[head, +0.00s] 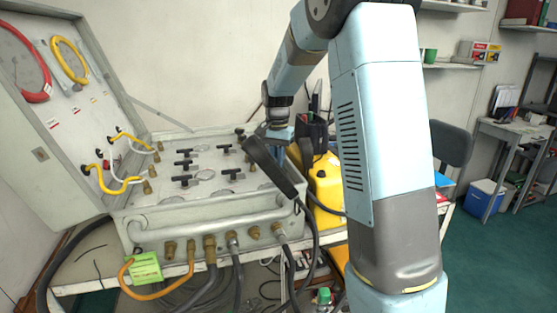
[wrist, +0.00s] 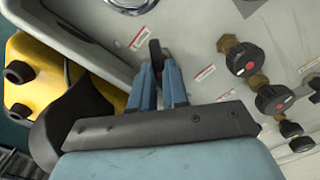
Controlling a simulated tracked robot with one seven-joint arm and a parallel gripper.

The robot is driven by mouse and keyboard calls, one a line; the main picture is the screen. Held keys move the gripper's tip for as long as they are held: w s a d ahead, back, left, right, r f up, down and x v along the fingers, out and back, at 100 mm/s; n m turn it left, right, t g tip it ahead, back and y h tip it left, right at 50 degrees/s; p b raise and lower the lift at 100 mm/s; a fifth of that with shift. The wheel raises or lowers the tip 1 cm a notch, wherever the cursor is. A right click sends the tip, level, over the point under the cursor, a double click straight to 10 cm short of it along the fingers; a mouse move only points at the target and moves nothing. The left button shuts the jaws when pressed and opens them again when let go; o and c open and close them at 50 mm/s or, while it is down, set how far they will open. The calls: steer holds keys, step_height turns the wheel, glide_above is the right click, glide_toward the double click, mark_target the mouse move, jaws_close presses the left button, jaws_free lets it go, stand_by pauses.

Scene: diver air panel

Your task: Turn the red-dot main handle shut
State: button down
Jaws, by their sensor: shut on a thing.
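In the wrist view my gripper (wrist: 158,72) has its two blue fingers shut on a dark narrow handle (wrist: 155,50), whose tip shows between and just beyond the fingertips. The handle stands up from the pale panel (wrist: 190,25), near the panel's edge. I cannot make out a red dot on the gripped handle, and its base is hidden. Two round black knobs with red dots, an upper one (wrist: 243,58) and a lower one (wrist: 273,99), sit on brass valves to the right, apart from my fingers. In the head view my wrist is over the panel's right end, and the fingertips are hard to see.
Several black T-handles (head: 186,163) stand on the panel top left of my gripper. The open lid (head: 45,130) carries yellow and red hoses. A yellow case (head: 326,184) stands close to the panel's right side. Hoses hang from the front fittings.

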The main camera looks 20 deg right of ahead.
steer(key=m, duration=0.5)
steer(key=shift+m, duration=0.3)
steer(key=m, duration=0.4)
steer(key=shift+m, duration=0.3)
steer(key=shift+w, duration=0.1)
steer(key=c, duration=1.1)
jaws_free()
step_height(320, 180, up, 14)
steer(key=shift+f, duration=0.15)
